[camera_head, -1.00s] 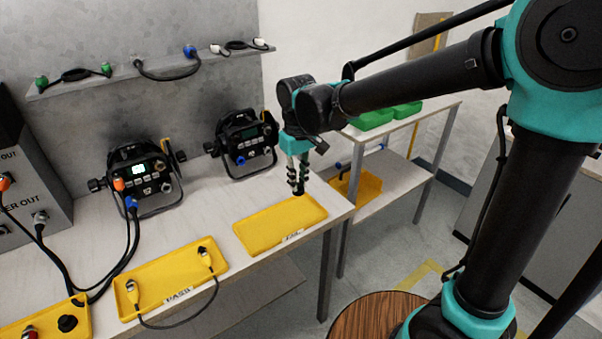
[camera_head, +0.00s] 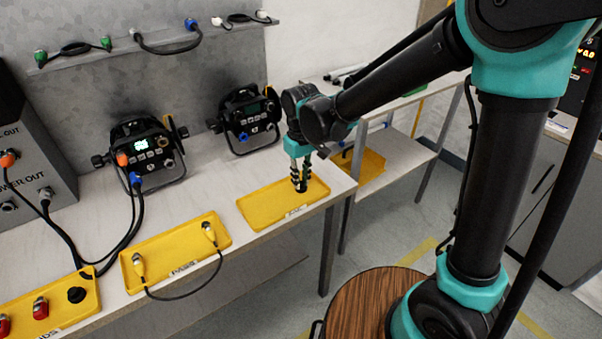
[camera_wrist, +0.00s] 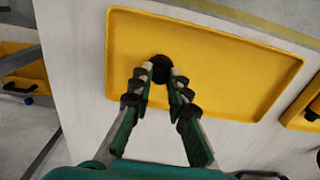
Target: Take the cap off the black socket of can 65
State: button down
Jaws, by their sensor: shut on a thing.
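My gripper (camera_head: 300,184) is shut on a small black cap (camera_wrist: 161,68), held low over the right yellow tray (camera_head: 262,215). In the wrist view the gripper (camera_wrist: 158,78) points down at the tray floor (camera_wrist: 215,65); whether the cap touches it I cannot tell. Two black par cans stand on the bench: a left can (camera_head: 128,160) with a lit display and plugged cables, and a right can (camera_head: 238,128) with a dim display. Their numbers are too small to read, so I cannot tell which is can 65. The black socket is not clearly visible.
A left tray (camera_head: 60,318) holds red parts and a black round part. A shelf (camera_head: 80,60) with short cables hangs above. A power box (camera_head: 35,150) stands left; a side table is at right.

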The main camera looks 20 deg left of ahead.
aim_at(301, 182)
jog(key=shift+f, duration=0.15)
jog(key=c, duration=1.4)
grip_release()
notch_tip(301, 182, up, 12)
jog(key=w+d+f+m+t, duration=0.1)
jog(key=w+d+f+m, duration=0.2)
jog(key=d, duration=0.8)
jog(key=d+f+m+t, duration=0.15)
jog(key=d+f, duration=0.25)
jog(key=d, duration=0.6)
jog(key=s+d+f+m+t, duration=0.1)
jog(key=s+d+f+m, duration=0.1)
jog(key=d, duration=0.6)
jog(key=s+d+f+m, duration=0.3)
jog(key=s+d+f, duration=0.2)
jog(key=d, duration=0.2)
jog(key=shift+s+d+f+t, duration=0.2)
jog(key=shift+d+t, duration=0.15)
jog(key=shift+d, duration=0.05)
